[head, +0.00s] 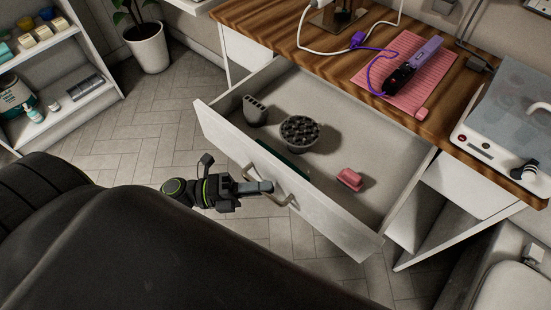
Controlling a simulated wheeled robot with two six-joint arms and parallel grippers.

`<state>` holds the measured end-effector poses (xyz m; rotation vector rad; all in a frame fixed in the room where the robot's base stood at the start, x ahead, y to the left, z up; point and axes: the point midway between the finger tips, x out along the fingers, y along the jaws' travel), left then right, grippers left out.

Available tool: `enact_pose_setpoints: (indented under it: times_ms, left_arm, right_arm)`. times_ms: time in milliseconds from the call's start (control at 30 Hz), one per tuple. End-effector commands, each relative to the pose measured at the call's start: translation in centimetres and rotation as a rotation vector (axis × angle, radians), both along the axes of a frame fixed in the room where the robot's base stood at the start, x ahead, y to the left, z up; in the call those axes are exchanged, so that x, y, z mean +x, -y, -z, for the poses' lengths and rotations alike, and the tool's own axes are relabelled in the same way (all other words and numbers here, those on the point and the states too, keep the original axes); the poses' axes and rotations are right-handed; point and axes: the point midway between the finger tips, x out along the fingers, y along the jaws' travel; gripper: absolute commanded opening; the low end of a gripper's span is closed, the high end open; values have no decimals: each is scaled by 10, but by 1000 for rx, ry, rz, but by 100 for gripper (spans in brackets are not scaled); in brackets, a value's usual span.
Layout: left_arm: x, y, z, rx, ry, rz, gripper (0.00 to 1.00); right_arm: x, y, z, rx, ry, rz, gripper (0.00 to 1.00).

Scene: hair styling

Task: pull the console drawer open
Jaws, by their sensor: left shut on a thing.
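The console drawer (335,215) is pulled out from under the wooden console top (283,27), its inside in plain view. A curved metal handle (284,201) is on its light front panel. My left gripper (268,187) is at the handle and shut on it. Inside the drawer are a grey slotted holder (255,110), a dark round bristled item (300,132) and a small pink clip-like item (349,179). A dark green thing lies partly hidden behind the front panel. My right gripper is not in view.
On the console top, a purple and black styling tool (412,66) lies on a pink mat (385,88), with cords nearby. A clear-lidded device (508,115) stands at right. A shelf (85,85) and potted plant (148,46) stand at left. Tiled floor is open between.

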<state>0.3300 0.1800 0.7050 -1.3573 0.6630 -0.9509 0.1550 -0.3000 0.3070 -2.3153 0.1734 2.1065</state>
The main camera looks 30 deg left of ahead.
Motion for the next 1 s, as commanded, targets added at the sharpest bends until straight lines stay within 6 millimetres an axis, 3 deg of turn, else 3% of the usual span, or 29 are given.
enact_pose_setpoints:
  times_ms: [233,667,700,767,1000]
  left_arm:
    - [-21,-6,0,2,-1,0,0]
    - [-24,-7,0,0,0,0,0]
    - [-24,-7,0,0,0,0,12]
    - [-24,-7,0,0,0,0,20]
    - [-24,-7,0,0,0,0,20]
  right_arm:
    - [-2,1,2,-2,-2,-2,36]
    - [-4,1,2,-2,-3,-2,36]
    - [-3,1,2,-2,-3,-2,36]
    - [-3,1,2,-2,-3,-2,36]
    - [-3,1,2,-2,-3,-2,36]
